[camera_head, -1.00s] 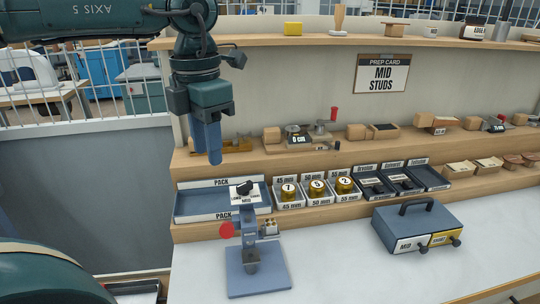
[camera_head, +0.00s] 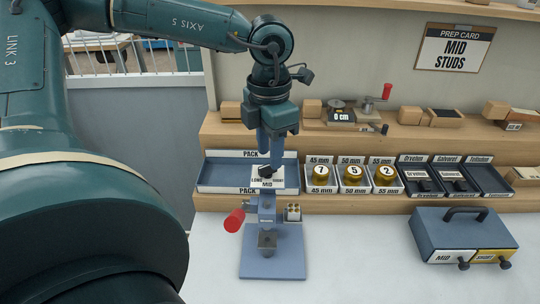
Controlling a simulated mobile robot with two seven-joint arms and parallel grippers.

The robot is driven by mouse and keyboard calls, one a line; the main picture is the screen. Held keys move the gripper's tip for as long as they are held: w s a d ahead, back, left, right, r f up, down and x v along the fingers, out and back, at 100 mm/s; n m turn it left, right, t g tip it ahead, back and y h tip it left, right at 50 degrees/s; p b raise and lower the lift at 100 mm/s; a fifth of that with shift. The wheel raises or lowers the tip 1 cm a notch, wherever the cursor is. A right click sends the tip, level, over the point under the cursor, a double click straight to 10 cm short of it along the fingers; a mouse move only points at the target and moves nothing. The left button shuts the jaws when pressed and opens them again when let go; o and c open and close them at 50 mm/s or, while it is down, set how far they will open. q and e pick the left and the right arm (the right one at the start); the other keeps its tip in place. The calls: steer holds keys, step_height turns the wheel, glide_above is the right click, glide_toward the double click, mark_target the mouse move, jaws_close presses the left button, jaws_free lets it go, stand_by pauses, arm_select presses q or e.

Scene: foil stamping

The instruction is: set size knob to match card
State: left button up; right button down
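The size knob (camera_head: 265,171) is a small black knob on a white plate at the top of the blue-grey stamping press. The plate reads LONG at left, MID at the front and a partly covered label at right. My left gripper (camera_head: 270,159) points down just above the knob, its blue fingers close together. I cannot tell whether they touch the knob or how far apart they are. The knob's pointer direction is unclear. The prep card (camera_head: 455,48) on the back wall reads MID STUDS. My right gripper is out of view.
The press base (camera_head: 272,262) stands on the white table, with a red handle (camera_head: 234,220) at its left. A PACK tray (camera_head: 220,174) lies behind. Brass pieces (camera_head: 352,174) sit in labelled bins to the right.

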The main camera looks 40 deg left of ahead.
mark_target(268, 171)
arm_select(q)
steer(key=shift+f, duration=1.5)
steer(key=shift+c, duration=0.2)
jaws_close()
